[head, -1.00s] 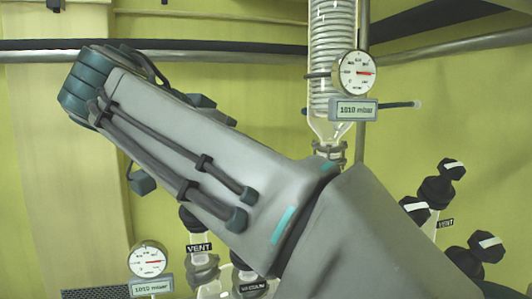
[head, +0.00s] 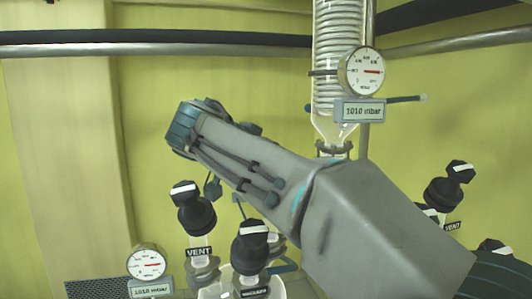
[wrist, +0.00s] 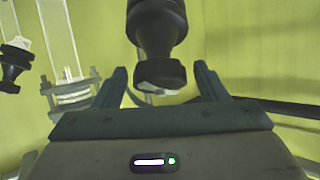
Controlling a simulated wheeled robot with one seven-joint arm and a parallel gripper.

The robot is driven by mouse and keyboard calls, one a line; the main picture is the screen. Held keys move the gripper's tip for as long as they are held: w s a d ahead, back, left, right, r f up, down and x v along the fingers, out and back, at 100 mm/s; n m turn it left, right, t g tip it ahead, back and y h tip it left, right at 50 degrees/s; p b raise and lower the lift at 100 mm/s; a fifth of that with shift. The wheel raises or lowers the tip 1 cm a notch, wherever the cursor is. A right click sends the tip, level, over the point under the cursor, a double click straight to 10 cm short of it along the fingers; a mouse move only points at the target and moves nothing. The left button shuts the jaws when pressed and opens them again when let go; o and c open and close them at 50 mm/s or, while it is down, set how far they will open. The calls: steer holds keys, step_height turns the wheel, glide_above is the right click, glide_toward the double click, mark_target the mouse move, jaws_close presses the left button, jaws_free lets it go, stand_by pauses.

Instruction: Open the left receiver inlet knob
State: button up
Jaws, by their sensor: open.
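In the wrist view, a black knob (wrist: 157,28) with a pale marked face hangs at the top centre, between and beyond my gripper's fingers (wrist: 161,82). The fingers are spread apart and nothing is held; I cannot tell if either touches the knob. No label shows on this knob, so I cannot tell whether it is the left receiver inlet knob. In the head view, my arm covers the middle and hides my fingertips. A black knob with a VENT label (head: 192,208) and one with a vacuum label (head: 251,248) stand at lower left, each with a white bar.
A glass coil condenser (head: 337,70) with a gauge (head: 361,72) reading 1010 mbar rises behind my arm. Another gauge (head: 147,262) is at lower left. More black knobs (head: 444,190) stand at right. In the wrist view, another knob (wrist: 14,66) and a glass joint (wrist: 72,92) are at left.

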steer(key=shift+w+d+f, duration=0.15)
steer(key=shift+w, duration=0.1)
steer(key=c, duration=1)
steer(key=shift+n+b, duration=0.3)
steer(key=shift+f+n+t+y+b, duration=0.1)
steer(key=shift+n+t+y+b, duration=0.3)
steer(key=shift+n+y+b, duration=0.5)
steer(key=n+y, duration=0.2)
steer(key=n, duration=0.2)
steer(key=shift+r, duration=0.2)
steer(key=n+y+p, duration=0.1)
steer(key=n, duration=0.1)
steer(key=n+y+p, duration=0.1)
steer(key=n+y, duration=0.1)
steer(key=n, duration=0.1)
steer(key=shift+r, duration=0.2)
steer(key=shift+f+n+g+y+p, duration=0.15)
steer(key=shift+n+g+y+p, duration=0.5)
steer(key=shift+n+p, duration=0.7)
